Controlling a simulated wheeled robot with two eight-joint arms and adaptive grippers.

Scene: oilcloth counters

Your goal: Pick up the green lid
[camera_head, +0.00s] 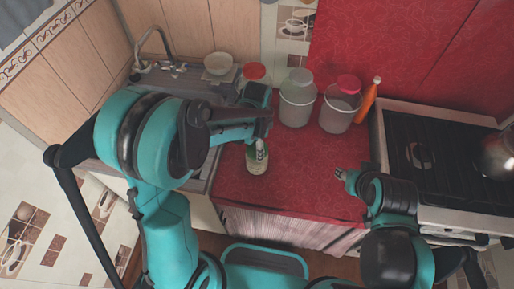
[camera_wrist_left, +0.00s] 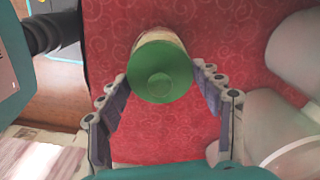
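The green lid (camera_wrist_left: 172,60) is round with a small raised knob and sits on a pale jar, seen from above in the left wrist view. In the head view the jar (camera_head: 258,168) stands on the red counter near its front left, its top partly hidden by my left gripper (camera_head: 260,148). In the left wrist view my left gripper (camera_wrist_left: 162,76) is open, its two fingers apart on either side of the lid, with nothing clasped. My right gripper (camera_head: 343,176) hangs over the counter's front right, away from the jar; its finger opening is too small to tell.
A red-topped container (camera_head: 253,71) is near the sink (camera_head: 172,82). A stove (camera_head: 440,150) is at right. The red counter's middle (camera_head: 300,165) is clear.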

